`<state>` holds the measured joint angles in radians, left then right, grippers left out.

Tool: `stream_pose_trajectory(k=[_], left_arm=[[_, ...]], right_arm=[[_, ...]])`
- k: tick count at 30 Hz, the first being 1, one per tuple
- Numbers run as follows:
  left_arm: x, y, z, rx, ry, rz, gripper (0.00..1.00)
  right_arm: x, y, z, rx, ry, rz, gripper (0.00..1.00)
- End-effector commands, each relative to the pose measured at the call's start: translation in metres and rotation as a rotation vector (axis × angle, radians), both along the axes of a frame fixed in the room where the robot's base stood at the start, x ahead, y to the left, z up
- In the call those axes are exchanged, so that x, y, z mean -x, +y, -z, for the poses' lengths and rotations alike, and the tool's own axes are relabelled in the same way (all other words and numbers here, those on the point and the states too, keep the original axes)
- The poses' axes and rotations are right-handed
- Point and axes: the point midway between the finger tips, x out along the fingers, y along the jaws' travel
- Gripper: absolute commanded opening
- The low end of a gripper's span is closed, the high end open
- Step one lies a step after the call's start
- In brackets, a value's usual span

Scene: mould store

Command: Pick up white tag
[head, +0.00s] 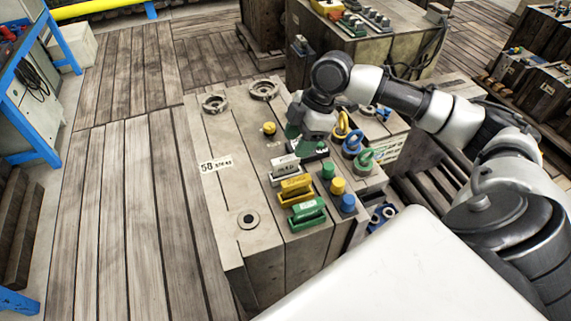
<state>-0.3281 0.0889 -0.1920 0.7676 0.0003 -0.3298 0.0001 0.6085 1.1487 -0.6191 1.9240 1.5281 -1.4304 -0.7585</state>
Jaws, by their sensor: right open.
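The white tag (285,168) sits at the back of a short row of tags on top of the grey mould block (235,205), with dark marks on its face. A yellow tag (295,187) and a green tag (307,213) sit in front of it. My right gripper (308,152) hangs over the block just behind and to the right of the white tag, pointing down. It is open; its fingertips are small and partly hidden, and I cannot tell whether they touch anything. My left gripper is out of view.
Green, yellow and blue knobs (338,186) stand right of the tags. Coloured lifting eyes (352,143) stand behind them. A yellow knob (269,128) and metal rings (264,90) are farther back. The plank floor (120,190) at left is clear.

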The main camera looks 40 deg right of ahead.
Motion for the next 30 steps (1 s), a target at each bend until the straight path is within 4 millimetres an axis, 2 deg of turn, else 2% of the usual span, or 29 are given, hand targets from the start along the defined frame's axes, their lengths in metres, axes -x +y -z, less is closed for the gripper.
stream_pose_trajectory(k=[1, 8, 16, 25, 30], left_arm=[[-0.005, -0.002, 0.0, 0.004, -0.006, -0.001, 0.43], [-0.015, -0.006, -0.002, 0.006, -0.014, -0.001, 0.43], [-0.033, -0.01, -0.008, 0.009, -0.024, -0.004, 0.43], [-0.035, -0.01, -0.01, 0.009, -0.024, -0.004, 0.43], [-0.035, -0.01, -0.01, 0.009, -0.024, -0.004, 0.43]], right_arm=[[0.0, 0.003, 0.007, -0.001, 0.002, -0.001, 0.51], [-0.003, 0.011, 0.023, -0.002, 0.0, 0.0, 0.51], [-0.01, 0.026, 0.057, 0.0, 0.001, 0.0, 0.51], [-0.01, 0.028, 0.062, 0.001, -0.001, -0.001, 0.51], [-0.01, 0.027, 0.061, 0.001, -0.001, -0.001, 0.27]])
